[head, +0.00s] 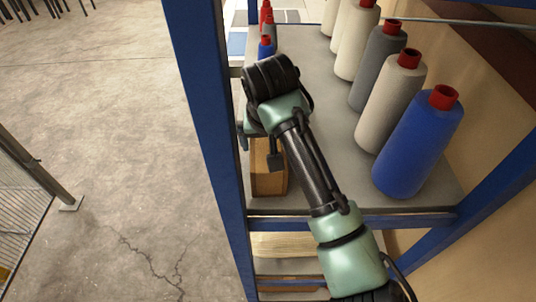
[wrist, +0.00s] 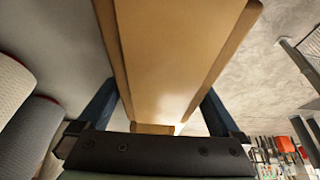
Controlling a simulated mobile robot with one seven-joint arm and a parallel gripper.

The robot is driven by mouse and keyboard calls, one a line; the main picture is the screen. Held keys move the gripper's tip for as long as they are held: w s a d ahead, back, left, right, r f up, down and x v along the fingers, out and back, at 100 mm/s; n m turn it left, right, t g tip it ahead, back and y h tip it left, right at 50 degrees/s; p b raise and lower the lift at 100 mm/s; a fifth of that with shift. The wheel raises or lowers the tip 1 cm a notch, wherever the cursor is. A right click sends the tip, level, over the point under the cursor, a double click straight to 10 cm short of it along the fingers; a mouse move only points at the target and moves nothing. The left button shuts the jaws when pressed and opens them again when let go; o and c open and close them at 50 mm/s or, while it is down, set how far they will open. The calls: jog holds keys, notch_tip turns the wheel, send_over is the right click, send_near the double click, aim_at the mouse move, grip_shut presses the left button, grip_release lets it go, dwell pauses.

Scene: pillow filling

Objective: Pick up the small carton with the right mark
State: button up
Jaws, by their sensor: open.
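A small brown carton (head: 268,172) stands on the grey shelf near its left front corner, partly hidden by my arm in the head view. In the wrist view a tan carton (wrist: 172,45) fills the upper middle, seen very close. My gripper (wrist: 160,95) is open, with one dark finger on each side of the carton. I cannot tell whether either finger touches it. No mark shows on the carton faces in view. In the head view my wrist hides most of the gripper.
Large yarn cones in blue (head: 418,145), white and grey stand in a row along the right of the shelf (head: 330,195). Smaller cones (head: 266,45) stand at its back left. A blue rack post (head: 205,110) rises close left of the carton.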

jog(key=shift+f, duration=0.25)
dwell(0.6)
jog(key=shift+c, duration=0.2)
jog(key=c, duration=1.2)
